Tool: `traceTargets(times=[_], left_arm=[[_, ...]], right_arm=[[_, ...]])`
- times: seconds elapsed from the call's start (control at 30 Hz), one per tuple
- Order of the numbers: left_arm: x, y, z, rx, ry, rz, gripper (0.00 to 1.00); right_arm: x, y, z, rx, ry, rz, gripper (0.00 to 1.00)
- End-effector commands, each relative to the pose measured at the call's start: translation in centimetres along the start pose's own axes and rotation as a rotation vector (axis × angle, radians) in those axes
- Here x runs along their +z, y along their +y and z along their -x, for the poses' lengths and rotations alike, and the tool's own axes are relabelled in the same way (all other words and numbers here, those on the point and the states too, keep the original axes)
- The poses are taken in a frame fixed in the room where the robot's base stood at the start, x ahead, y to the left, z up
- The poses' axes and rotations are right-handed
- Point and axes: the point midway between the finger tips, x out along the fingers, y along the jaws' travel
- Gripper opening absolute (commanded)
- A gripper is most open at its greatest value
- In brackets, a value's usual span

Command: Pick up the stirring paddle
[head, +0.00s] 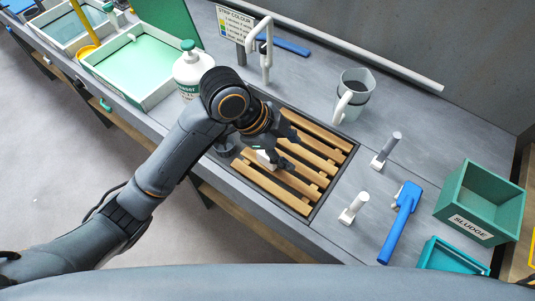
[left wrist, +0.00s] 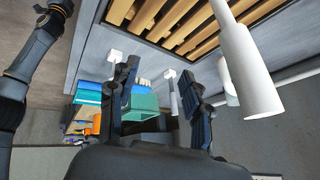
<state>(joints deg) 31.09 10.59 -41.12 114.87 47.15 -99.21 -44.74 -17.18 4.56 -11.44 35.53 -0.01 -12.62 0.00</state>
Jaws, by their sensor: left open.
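My right gripper does not show.
Two short white posts (head: 352,208) (head: 385,151) stand between the slatted rack (head: 325,165) and the blue tool. A green SLUDGE bin (head: 482,203) is at the right. A white jug (head: 352,94), tap (head: 266,50) and bottle (head: 191,72) stand behind.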

Motion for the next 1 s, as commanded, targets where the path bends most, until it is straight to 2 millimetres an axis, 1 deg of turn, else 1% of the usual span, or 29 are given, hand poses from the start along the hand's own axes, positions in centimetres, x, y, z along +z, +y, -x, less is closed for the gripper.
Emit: traceTargets(times=[0.03, 0.2, 0.27, 0.37, 0.4, 0.6, 0.7, 0.8, 0.87, 0.93, 1.0], left_arm=[[-0.6, -1.1, 0.8, 0.019, -0.022, -0.096, 0.49], [-1.8, -3.1, 3.2, 0.123, -0.092, -0.400, 0.49], [-1.9, -3.9, 4.3, 0.162, -0.123, -0.495, 0.49], [-1.9, -5.2, 6.5, 0.230, -0.176, -0.634, 0.49], [-1.9, -5.8, 7.5, 0.256, -0.198, -0.684, 0.49], [-1.6, -8.1, 12.8, 0.378, -0.286, -0.864, 0.49], [-1.6, -8.8, 14.9, 0.417, -0.310, -0.912, 0.49], [-1.6, -9.2, 16.1, 0.439, -0.322, -0.937, 0.49], [-1.5, -9.3, 16.4, 0.448, -0.324, -0.945, 0.49], [-1.3, -9.2, 16.2, 0.453, -0.324, -0.948, 0.49], [-0.8, -8.9, 15.4, 0.455, -0.324, -0.948, 0.49]], right_arm=[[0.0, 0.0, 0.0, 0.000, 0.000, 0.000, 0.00], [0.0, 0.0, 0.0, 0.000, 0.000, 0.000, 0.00], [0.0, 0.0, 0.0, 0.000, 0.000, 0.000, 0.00], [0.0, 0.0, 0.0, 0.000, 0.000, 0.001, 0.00], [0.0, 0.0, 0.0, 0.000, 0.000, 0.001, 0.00], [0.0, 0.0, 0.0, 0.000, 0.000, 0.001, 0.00], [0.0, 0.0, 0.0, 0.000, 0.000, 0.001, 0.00], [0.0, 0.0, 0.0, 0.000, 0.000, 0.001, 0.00], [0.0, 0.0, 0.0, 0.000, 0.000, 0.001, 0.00], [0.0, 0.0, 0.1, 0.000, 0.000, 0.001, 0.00], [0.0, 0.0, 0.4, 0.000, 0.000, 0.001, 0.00]])
